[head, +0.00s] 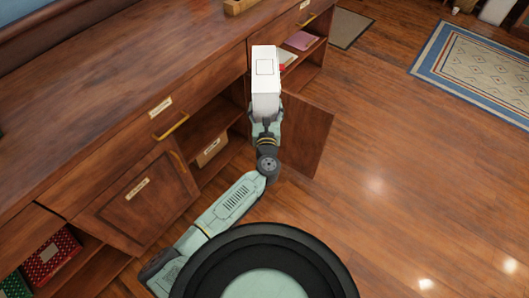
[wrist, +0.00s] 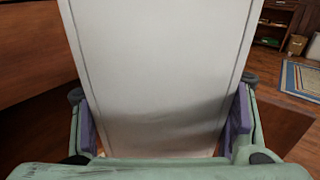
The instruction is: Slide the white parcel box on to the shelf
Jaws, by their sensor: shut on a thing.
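The white parcel box (head: 265,88) is held at the end of my arm, in front of the wooden cabinet (head: 120,80) in the head view. My gripper (head: 266,122) is shut on its near end. In the wrist view the box (wrist: 165,75) fills the middle, with a purple-padded finger of my gripper (wrist: 162,130) on each side. An open shelf compartment (head: 208,122) lies to the left of the box, below the countertop. The box hides part of the cabinet front behind it.
An open cabinet door (head: 306,135) stands out just right of my gripper. A cardboard box (head: 211,150) sits low in the compartment. Another shelf at right holds a pink item (head: 301,40). The floor (head: 420,180) at right is clear up to a rug (head: 485,75).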

